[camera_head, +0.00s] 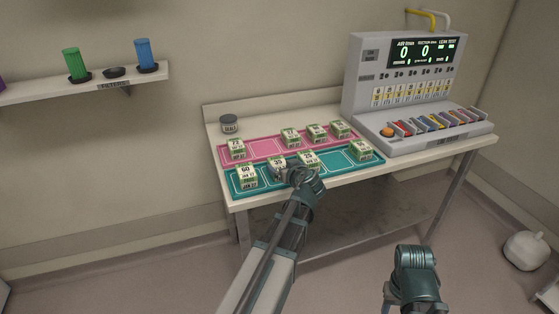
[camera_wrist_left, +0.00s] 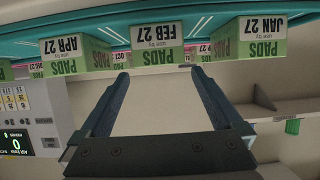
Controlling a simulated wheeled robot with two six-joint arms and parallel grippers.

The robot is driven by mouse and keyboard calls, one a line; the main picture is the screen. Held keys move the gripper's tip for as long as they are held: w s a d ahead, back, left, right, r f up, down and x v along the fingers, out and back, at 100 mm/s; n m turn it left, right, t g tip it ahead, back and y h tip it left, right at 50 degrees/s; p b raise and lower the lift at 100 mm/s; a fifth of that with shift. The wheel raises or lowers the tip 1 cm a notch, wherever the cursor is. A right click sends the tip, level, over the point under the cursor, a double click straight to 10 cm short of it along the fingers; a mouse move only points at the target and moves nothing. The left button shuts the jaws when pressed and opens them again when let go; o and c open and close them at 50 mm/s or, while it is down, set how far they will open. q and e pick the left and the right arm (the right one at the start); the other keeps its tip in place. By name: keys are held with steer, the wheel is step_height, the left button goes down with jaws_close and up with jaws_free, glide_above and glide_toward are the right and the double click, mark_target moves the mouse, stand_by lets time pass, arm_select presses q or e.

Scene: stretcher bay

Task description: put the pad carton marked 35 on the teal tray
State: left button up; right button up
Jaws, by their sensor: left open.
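The carton marked 35 (camera_head: 279,163), white and green, appears to stand on the teal tray (camera_head: 340,168). It stands between the carton marked 60 (camera_head: 247,172) and another carton (camera_head: 308,157), whose number is hard to read. My left gripper (camera_head: 287,174) is at its near side, open, and hides part of it. In the left wrist view, which is upside down, a FEB 27 pad carton (camera_wrist_left: 157,42), likely the 35, lies just beyond and between the open fingertips (camera_wrist_left: 158,78). My right arm is at the lower right; its fingers are unclear.
The pink tray (camera_head: 264,149) behind holds several cartons. A dark jar (camera_head: 229,123) stands at the back left. A large grey console (camera_head: 402,85) fills the table's right side. Neighbouring cartons marked JAN 27 (camera_wrist_left: 262,38) and APR 27 (camera_wrist_left: 72,52) flank the fingers.

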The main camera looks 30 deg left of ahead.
arm_select(q)
steer(key=p+v, duration=0.2)
steer(key=v, duration=0.5)
steer(key=shift+w, duration=0.1)
steer(key=s+d+f+m+g+h, duration=0.3)
steer(key=s+d, duration=0.3)
steer(key=d, duration=0.3)
steer(key=s+d+f+m+g+h, duration=0.3)
steer(key=s+d+f+m, duration=0.3)
steer(key=d, duration=0.4)
steer(key=s+d+f+m+g+h, duration=0.3)
steer(key=s+d+f+m, duration=0.1)
steer(key=s+d, duration=0.4)
steer(key=shift+s+d+f+m, duration=0.2)
steer(key=shift+d+m, duration=0.1)
steer(key=shift+d, duration=0.55)
steer(key=shift+w+r+p, duration=0.1)
steer(key=shift+r+p, duration=0.5)
